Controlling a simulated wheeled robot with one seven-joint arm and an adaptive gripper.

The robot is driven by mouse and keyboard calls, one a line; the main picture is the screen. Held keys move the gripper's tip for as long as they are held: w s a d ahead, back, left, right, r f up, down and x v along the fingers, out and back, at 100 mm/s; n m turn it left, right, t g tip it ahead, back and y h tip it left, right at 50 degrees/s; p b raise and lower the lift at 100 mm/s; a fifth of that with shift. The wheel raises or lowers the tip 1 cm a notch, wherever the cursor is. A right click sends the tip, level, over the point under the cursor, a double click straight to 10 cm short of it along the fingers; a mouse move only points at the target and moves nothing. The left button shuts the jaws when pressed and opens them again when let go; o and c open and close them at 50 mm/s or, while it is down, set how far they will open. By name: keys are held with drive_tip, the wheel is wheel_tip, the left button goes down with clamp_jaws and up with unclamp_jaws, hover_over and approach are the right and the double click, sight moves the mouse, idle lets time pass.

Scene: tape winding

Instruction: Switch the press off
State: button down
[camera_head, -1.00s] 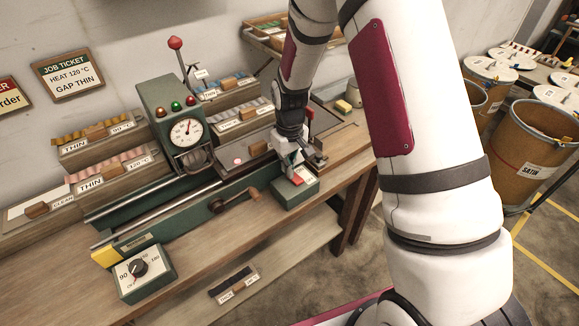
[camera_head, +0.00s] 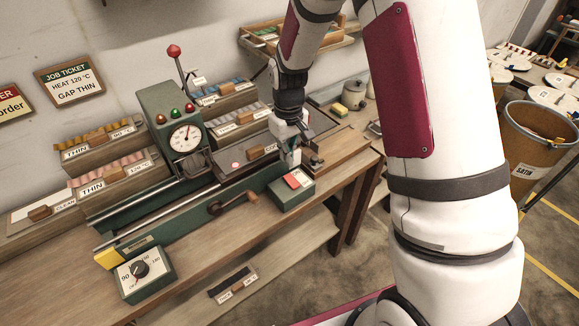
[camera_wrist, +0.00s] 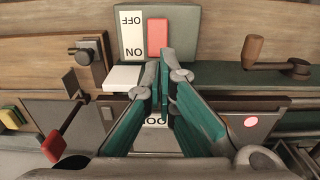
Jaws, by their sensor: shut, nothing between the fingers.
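The press switch is a green box (camera_head: 287,199) with a red rocker (camera_head: 298,179), at the front edge of the bench. In the wrist view the red rocker (camera_wrist: 157,37) stands beside a cream label (camera_wrist: 132,37) reading OFF and ON, seen upside down. Which side of the rocker is pressed in, I cannot tell. My gripper (camera_head: 294,164) is shut and empty, just behind and above the box, apart from the rocker as far as I can see. In the wrist view its fingertips (camera_wrist: 164,70) point towards the box. A round red light (camera_wrist: 250,122) glows on the press.
The green press head (camera_head: 176,118) carries a dial, coloured lamps and a red-knobbed lever (camera_head: 174,52). A wooden-handled crank (camera_head: 232,203) stands left of the switch box. A temperature knob box (camera_head: 143,273) sits at the front left. The bench front between them is clear.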

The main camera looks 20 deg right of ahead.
wheel_tip(320, 180, up, 7)
drive_tip(key=shift+b, duration=0.3)
drive_tip(key=shift+w, duration=0.1)
drive_tip(key=s+r+m+t, duration=0.2)
drive_tip(key=s+r, duration=0.8)
drive_tip(key=r, duration=0.4)
drive_tip(key=s+r+t, duration=0.1)
drive_tip(key=s+r, duration=0.1)
drive_tip(key=s, duration=0.6)
drive_tip(key=s+r+m+t, duration=0.1)
drive_tip(key=s+r+t, duration=0.1)
drive_tip(key=s, duration=0.6)
drive_tip(key=shift+d+r+m, duration=0.3)
drive_tip(key=shift+d+r, duration=0.1)
